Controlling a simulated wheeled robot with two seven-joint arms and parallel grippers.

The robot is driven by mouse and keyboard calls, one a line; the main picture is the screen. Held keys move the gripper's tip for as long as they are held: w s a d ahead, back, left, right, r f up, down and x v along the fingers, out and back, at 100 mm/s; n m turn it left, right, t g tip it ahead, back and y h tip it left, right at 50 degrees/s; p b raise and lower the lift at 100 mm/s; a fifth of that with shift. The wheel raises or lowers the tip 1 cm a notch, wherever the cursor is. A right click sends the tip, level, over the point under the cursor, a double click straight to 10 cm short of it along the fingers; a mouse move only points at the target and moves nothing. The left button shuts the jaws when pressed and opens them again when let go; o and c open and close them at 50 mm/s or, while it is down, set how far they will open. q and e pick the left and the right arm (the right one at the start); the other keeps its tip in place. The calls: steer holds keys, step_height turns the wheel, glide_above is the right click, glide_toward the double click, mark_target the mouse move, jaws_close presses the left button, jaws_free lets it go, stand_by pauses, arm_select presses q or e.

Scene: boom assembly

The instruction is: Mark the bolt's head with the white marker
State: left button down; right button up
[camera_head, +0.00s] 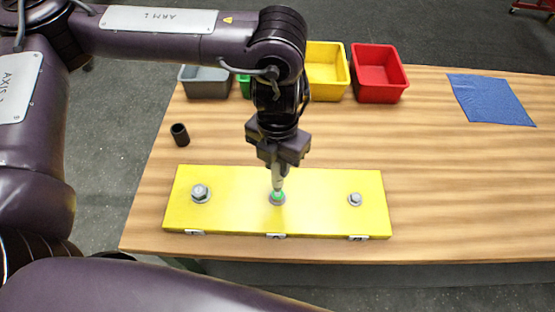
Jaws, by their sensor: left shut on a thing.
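My left gripper (279,168) points straight down over the middle of the yellow plate (235,200). It is shut on the white marker (278,184), which is held upright with a green part near its lower end. The marker's lower end is at the middle bolt (278,199); the marker covers much of that bolt's head, and I cannot tell whether they touch. A larger bolt (201,192) with a washer stands at the plate's left, and a smaller bolt (355,199) at its right. My right gripper is not in view.
A black cylinder (180,134) stands on the wooden table (440,190), behind the plate's left end. Grey (206,88), green (244,86), yellow (327,72) and red (379,72) bins line the back edge. A blue cloth (491,100) lies at the back right. The right side is clear.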

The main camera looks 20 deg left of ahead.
arm_select(q)
steer(key=shift+f, duration=0.2)
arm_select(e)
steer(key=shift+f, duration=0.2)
arm_select(q)
steer(key=shift+f+b, duration=0.45)
steer(key=shift+f, duration=0.05)
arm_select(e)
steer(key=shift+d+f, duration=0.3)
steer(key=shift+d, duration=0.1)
arm_select(q)
steer(key=shift+r, duration=0.1)
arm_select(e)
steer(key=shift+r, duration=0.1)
